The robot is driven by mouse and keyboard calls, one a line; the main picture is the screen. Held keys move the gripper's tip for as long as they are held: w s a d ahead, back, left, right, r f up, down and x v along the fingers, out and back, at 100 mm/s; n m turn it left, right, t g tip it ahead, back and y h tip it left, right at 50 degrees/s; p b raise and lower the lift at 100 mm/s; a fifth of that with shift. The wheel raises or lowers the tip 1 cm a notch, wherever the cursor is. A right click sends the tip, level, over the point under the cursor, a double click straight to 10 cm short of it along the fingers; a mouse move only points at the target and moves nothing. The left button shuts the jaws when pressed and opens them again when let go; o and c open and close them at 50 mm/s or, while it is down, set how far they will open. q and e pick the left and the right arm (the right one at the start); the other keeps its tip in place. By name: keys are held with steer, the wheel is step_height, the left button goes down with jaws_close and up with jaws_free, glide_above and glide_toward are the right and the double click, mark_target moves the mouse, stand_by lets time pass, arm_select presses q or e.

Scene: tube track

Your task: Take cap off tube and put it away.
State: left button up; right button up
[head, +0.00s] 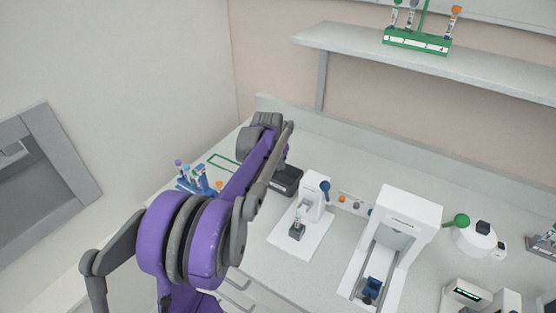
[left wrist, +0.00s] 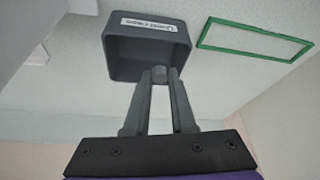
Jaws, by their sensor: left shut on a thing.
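My left gripper (left wrist: 158,80) is shut on a small grey rounded cap (left wrist: 159,72), which shows between its fingertips in the left wrist view. The gripper is at the open side of a dark grey box (left wrist: 122,62) with a white label. I cannot tell whether the cap is inside the box or just above it. In the head view the dark box (head: 288,183) stands on the counter, partly hidden by my left arm, and the cap is hidden. Several tubes stand in a blue rack (head: 186,184) at the left. My right gripper is not in view.
A green outline (left wrist: 255,40) marks the counter beside the box. Right of the box are a small white device (head: 313,193), a strip with coloured round pieces (head: 356,204) and a larger white device (head: 408,215). A green rack (head: 416,41) stands on the wall shelf (head: 350,44).

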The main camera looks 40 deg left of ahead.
arm_select(q)
steer(key=shift+w+f, duration=0.1)
steer(key=o, duration=0.9)
steer(key=v, duration=1.1)
steer(key=shift+f, duration=0.15)
